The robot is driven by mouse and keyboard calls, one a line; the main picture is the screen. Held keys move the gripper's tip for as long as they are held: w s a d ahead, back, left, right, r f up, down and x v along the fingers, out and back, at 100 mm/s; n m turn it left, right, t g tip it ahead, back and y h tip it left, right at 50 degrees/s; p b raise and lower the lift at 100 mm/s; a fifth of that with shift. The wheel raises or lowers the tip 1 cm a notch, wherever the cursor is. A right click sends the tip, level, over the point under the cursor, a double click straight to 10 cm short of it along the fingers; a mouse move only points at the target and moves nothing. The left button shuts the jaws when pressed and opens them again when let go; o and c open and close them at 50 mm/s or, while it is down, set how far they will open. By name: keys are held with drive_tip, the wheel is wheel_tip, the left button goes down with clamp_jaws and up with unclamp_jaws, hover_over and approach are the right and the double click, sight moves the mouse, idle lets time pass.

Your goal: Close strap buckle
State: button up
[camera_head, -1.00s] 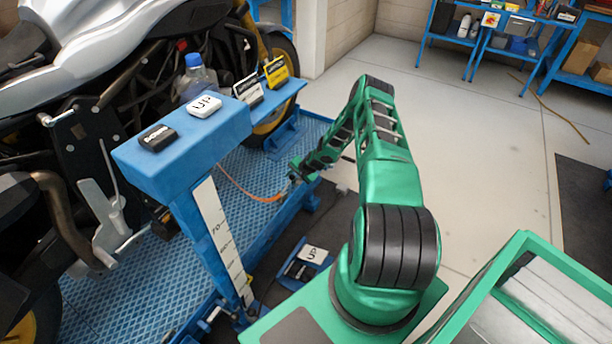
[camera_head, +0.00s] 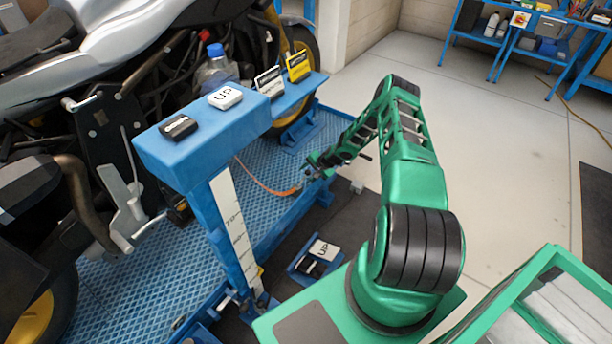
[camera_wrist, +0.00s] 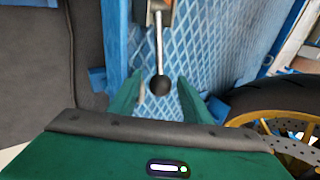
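An orange strap (camera_head: 262,186) hangs in a curve beside the blue stand, and its lower right end reaches close to my gripper (camera_head: 312,170). The buckle itself is too small to make out in the head view. In the wrist view, the two green fingers of my gripper (camera_wrist: 160,100) stand apart with a clear gap. A metal lever with a black ball knob (camera_wrist: 160,85) shows in line with that gap, near the fingertips. I cannot tell whether it lies between the fingers or beyond them, or whether it belongs to the buckle. Neither finger visibly touches it.
A motorcycle (camera_head: 110,60) stands on a blue textured platform (camera_head: 140,270). Open floor (camera_head: 500,150) lies to the right.

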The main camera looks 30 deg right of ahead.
drive_tip(key=v, duration=1)
drive_tip(key=shift+s+r, duration=0.2)
drive_tip(key=shift+r, duration=0.05)
drive_tip(key=shift+d, duration=0.1)
